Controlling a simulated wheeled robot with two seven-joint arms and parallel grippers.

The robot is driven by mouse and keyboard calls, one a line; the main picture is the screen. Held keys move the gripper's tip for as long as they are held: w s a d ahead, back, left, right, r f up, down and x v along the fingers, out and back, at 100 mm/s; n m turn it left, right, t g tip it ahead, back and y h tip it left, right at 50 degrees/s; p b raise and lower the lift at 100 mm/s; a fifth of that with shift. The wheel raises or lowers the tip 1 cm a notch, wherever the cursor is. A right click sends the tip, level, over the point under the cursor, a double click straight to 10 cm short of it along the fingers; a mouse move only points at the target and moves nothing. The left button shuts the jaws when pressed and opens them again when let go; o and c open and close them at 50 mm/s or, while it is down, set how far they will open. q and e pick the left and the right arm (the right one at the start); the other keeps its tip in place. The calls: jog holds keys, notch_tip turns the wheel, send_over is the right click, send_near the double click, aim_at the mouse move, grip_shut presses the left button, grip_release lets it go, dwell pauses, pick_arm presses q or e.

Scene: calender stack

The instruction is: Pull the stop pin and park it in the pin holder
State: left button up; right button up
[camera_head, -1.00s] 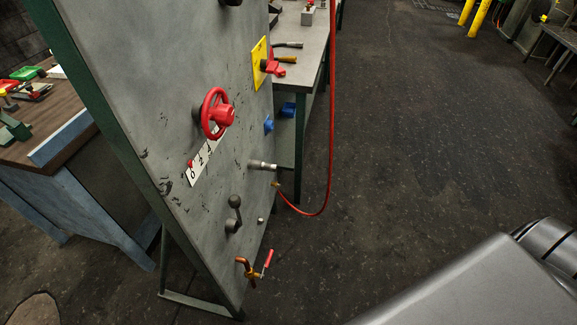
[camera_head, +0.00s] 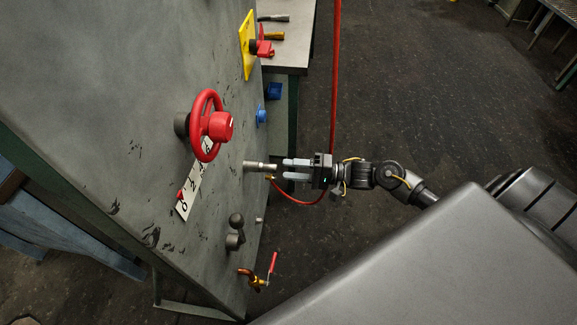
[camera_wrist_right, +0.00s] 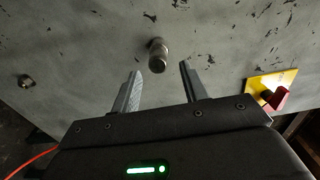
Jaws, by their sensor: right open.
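The stop pin appears to be the short metal cylinder (camera_head: 260,166) sticking out of the grey panel. It also shows in the right wrist view (camera_wrist_right: 158,56), between and beyond the fingertips. My right gripper (camera_head: 284,169) is open and empty, pointing at the pin's outer end from the right. In the right wrist view its fingers (camera_wrist_right: 160,70) stand either side of the pin, apart from it. A small metal fitting (camera_head: 258,220) lower on the panel may be the pin holder; I cannot tell. It also shows in the wrist view (camera_wrist_right: 26,81). My left gripper is out of view.
A red handwheel (camera_head: 208,126) is up and left of the pin. A grey lever (camera_head: 236,232) and red-handled valve (camera_head: 271,265) are below. A red hose (camera_head: 333,90) hangs behind my right gripper. A yellow plate with a red switch (camera_head: 249,43) is above.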

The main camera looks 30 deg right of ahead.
aim_at(269, 168)
jog(key=b+x, duration=0.1)
jog(key=x, duration=0.4)
jog(key=shift+w+a+f, duration=0.1)
jog(key=shift+w+a, duration=0.1)
jog(key=shift+w, duration=0.05)
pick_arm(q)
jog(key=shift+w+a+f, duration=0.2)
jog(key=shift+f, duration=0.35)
pick_arm(e)
jog(key=shift+w+a+f, duration=0.1)
jog(key=shift+w+a, duration=0.3)
jog(key=shift+a, duration=0.1)
jog(key=shift+c, duration=0.3)
